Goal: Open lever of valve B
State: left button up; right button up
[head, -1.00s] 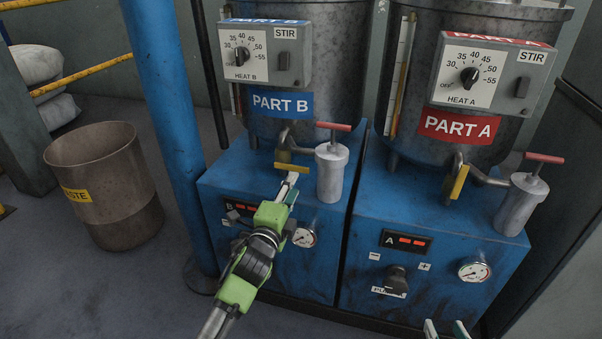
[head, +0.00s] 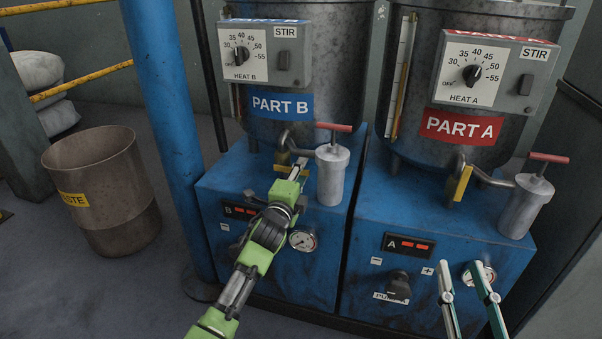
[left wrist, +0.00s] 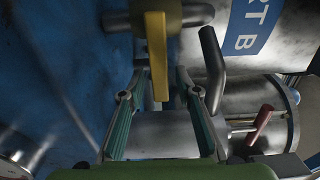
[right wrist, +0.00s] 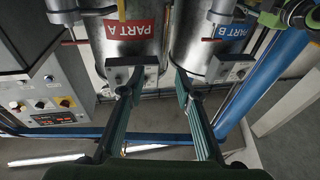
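The yellow lever of valve B (head: 282,158) sits at the outlet under the PART B tank (head: 281,104) and is partly hidden by my left gripper in the head view. My left gripper (head: 298,166) is right at it. In the left wrist view the yellow lever (left wrist: 157,55) reaches between the two fingertips of my left gripper (left wrist: 161,76), with gaps showing on both sides. The left gripper is open. My right gripper (head: 458,267) is open and empty in front of the part A cabinet's gauge.
A grey cylinder with a red handle (head: 332,174) stands just right of valve B. The yellow lever of valve A (head: 459,186) hangs under the PART A tank. A blue post (head: 160,110) and waste bin (head: 105,190) stand left.

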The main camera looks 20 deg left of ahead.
pick_arm(q)
grip_shut()
